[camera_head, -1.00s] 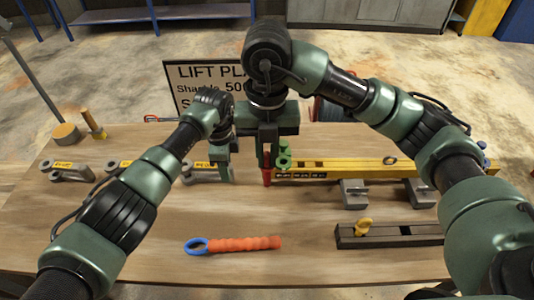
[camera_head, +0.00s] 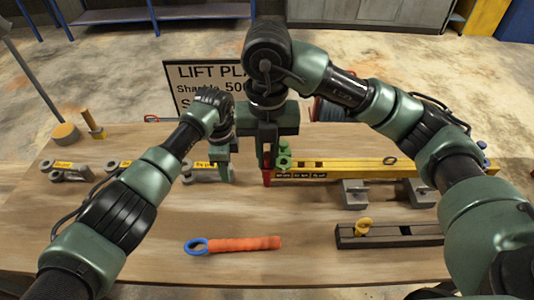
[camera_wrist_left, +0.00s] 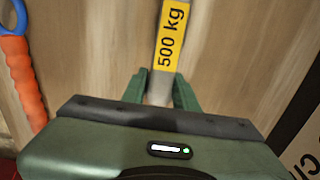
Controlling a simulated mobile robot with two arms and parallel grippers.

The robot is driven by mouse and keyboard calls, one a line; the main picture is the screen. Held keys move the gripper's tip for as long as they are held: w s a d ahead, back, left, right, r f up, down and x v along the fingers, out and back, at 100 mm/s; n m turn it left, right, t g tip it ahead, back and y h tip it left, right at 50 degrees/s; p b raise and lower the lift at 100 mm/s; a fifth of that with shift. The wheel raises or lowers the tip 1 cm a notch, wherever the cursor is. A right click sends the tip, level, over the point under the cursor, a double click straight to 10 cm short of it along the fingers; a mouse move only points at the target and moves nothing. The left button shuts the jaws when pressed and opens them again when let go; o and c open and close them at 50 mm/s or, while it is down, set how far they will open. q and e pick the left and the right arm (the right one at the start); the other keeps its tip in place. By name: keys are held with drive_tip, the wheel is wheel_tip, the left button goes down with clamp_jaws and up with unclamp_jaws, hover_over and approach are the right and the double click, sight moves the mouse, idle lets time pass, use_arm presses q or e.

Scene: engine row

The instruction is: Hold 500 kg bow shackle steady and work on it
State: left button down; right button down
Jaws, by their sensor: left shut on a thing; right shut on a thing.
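The 500 kg bow shackle (camera_head: 196,178) is a grey metal piece on the table, left of the middle. Its yellow "500 kg" label shows in the left wrist view (camera_wrist_left: 171,48). My left gripper (camera_head: 222,178) is shut on the shackle's right end, and in the left wrist view its fingers sit on both sides of the grey metal. My right gripper (camera_head: 268,160) is shut on a slim red tool (camera_head: 267,179), which points down just right of my left gripper. The fingers hide most of the tool's top. A small green piece (camera_head: 284,156) is right beside it.
Two similar labelled shackles lie left (camera_head: 67,170) (camera_head: 117,166). A yellow beam (camera_head: 340,173) lies to the right, with grey blocks (camera_head: 353,195) in front. A dark rail (camera_head: 400,238) and an orange-handled blue ring (camera_head: 245,244) lie nearer. A lift plan sign (camera_head: 190,78) stands behind.

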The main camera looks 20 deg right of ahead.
idle(0.3)
drive_tip(key=w+a+r+n, duration=0.2)
drive_tip(key=a+r+n, duration=0.2)
drive_tip(key=a+r, duration=0.55)
drive_tip(key=w+a+r+n, duration=0.25)
drive_tip(key=a+r, duration=0.25)
drive_tip(key=r, duration=0.9)
drive_tip(key=w+a+f+n, duration=0.1)
drive_tip(key=w+a+f, duration=0.5)
drive_tip(key=f, duration=0.3)
drive_tip(key=w+d+f+n, duration=0.1)
drive_tip(key=w+f, duration=0.6)
drive_tip(key=f, duration=0.6)
drive_tip(key=shift+w+d+f, duration=0.2)
drive_tip(key=shift+d+f, duration=0.05)
drive_tip(key=shift+f, duration=0.1)
drive_tip(key=shift+f, duration=0.1)
drive_tip(key=shift+f, duration=2.8)
